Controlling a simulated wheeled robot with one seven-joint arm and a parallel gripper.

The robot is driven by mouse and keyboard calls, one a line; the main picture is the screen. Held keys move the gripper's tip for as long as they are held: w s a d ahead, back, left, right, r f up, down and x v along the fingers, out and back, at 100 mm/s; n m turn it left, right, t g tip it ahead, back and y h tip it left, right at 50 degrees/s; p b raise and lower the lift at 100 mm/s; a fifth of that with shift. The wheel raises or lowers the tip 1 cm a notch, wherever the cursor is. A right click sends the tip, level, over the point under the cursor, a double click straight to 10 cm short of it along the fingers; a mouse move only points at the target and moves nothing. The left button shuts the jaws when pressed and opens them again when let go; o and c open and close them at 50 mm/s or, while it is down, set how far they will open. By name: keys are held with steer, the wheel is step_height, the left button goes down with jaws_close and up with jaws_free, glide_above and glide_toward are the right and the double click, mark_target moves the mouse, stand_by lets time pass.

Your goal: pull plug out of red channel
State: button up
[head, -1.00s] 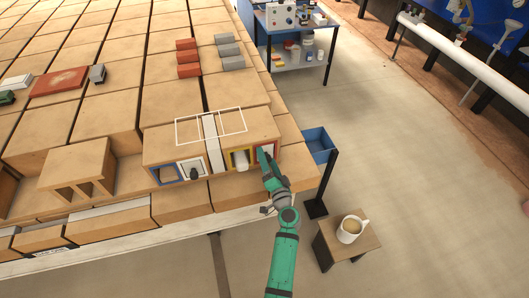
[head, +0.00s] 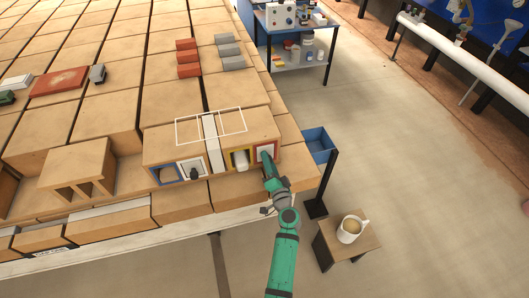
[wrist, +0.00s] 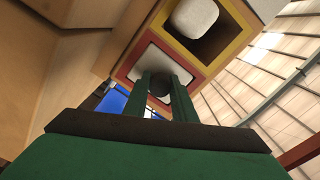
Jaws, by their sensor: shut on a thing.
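The red channel (head: 257,149) is the rightmost opening in the front of the long tan hollow brick (head: 227,143). In the wrist view its red rim (wrist: 133,64) surrounds a pale face. A dark round part of the plug (wrist: 160,84) shows between my two green fingers. My gripper (head: 267,158) is at the mouth of the red channel, shut on the plug. In the wrist view my gripper (wrist: 163,90) reaches up to the opening. My fingers hide part of the plug, and its depth in the channel cannot be seen.
The yellow channel (wrist: 238,44) with a pale plug (wrist: 195,17) is directly beside the red one. White and blue-rimmed channels (head: 165,174) lie farther left. A blue bin (head: 318,146) stands at the right, with a mug (head: 349,230) on a low stool. Open floor lies right.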

steer(key=shift+v, duration=2.2)
steer(key=shift+s+d, duration=0.1)
steer(key=shift+s, duration=0.1)
steer(key=shift+s, duration=0.1)
steer(key=shift+v, duration=2.45)
